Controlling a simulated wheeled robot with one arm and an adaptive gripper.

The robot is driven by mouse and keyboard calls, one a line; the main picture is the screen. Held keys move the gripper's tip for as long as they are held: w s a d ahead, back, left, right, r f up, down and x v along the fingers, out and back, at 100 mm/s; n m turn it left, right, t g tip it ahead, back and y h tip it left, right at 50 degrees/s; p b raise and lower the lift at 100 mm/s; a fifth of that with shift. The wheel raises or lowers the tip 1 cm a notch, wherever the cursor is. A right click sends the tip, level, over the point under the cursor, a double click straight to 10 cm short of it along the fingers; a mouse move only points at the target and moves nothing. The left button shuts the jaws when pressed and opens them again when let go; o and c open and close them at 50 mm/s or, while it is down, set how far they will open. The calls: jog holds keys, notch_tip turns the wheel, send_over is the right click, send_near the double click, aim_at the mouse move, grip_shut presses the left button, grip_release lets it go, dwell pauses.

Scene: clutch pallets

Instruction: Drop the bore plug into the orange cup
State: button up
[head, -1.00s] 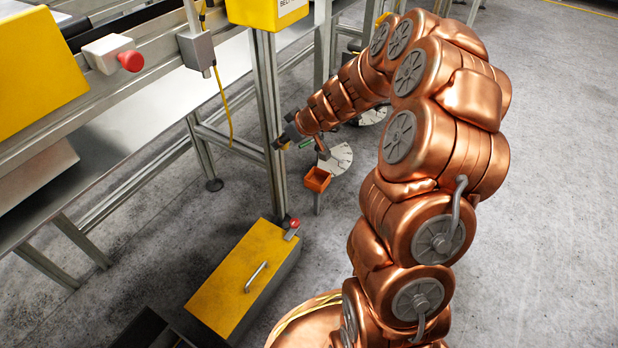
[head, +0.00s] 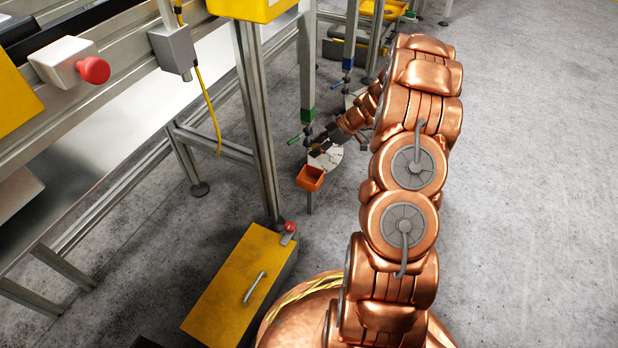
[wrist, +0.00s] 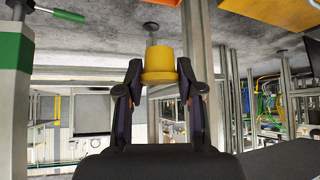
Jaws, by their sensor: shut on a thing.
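My gripper (head: 319,147) is in the middle of the head view, small and dark at the end of my copper arm. The plug sits between both fingertips. The orange cup (head: 311,181) is a small open box on a thin stand, just below my gripper in the head view. The plug cannot be made out clearly in the head view. I cannot tell the height gap between gripper and cup.
A grey metal post (head: 256,120) stands left of the cup. A yellow box with a handle (head: 238,283) lies on the floor in front. Open floor (head: 540,180) is at right.

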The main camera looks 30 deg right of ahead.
jog(key=f, duration=0.2)
jog(key=shift+a+f, duration=0.2)
jog(key=shift+f, duration=0.1)
jog(key=shift+f+p, duration=0.5)
jog(key=shift+f, duration=1)
jog(key=o, duration=1)
jog(key=v, duration=1.2)
jog(key=shift+w, duration=0.1)
